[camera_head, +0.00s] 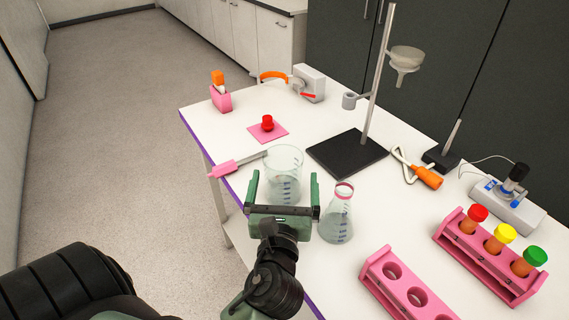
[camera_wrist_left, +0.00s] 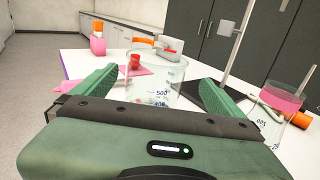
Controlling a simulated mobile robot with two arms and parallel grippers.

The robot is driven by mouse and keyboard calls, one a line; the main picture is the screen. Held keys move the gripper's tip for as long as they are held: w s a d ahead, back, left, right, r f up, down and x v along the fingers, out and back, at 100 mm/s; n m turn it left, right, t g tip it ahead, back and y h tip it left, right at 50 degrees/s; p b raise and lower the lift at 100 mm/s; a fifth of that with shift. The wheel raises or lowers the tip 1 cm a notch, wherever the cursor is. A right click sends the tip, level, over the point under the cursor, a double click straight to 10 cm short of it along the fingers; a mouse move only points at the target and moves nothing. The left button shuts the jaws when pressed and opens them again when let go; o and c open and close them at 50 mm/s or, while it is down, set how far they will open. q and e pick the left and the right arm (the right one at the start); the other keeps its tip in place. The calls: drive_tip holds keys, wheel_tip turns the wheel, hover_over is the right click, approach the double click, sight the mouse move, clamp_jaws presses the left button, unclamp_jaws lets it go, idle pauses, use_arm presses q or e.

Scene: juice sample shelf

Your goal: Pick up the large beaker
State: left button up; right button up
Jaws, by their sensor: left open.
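The large beaker (camera_head: 284,165) is clear glass with blue markings and stands upright on the white table near its left edge. It also shows in the left wrist view (camera_wrist_left: 155,75), straight ahead between the fingers. My left gripper (camera_head: 284,187) is open, its two green fingers pointing at the beaker from the near side, one on each side of its lower part in the picture. I cannot tell whether the fingers touch the glass. The beaker looks empty. My right gripper is not in view.
A conical flask (camera_head: 337,215) with a pink rim stands close right of my left gripper. A pink-handled tool (camera_head: 230,166) lies left of the beaker. A red-capped item (camera_head: 267,123) sits on a pink mat behind. A black stand base (camera_head: 347,158) and pink tube racks (camera_head: 490,255) are to the right.

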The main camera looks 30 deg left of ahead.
sight(284, 151)
use_arm(q)
drive_tip(key=shift+w+r, duration=0.1)
drive_tip(key=shift+r, duration=0.4)
drive_tip(key=shift+a+p+x, duration=0.25)
drive_tip(key=shift+p+x, duration=0.25)
drive_tip(key=shift+x, duration=0.7)
drive_tip(key=x, duration=0.2)
drive_tip(key=shift+w+a+f, duration=0.15)
drive_tip(key=shift+a+f, duration=0.1)
drive_tip(key=shift+a, duration=0.05)
drive_tip(key=shift+w+a, duration=0.15)
drive_tip(key=shift+w, duration=0.1)
drive_tip(key=c, duration=2)
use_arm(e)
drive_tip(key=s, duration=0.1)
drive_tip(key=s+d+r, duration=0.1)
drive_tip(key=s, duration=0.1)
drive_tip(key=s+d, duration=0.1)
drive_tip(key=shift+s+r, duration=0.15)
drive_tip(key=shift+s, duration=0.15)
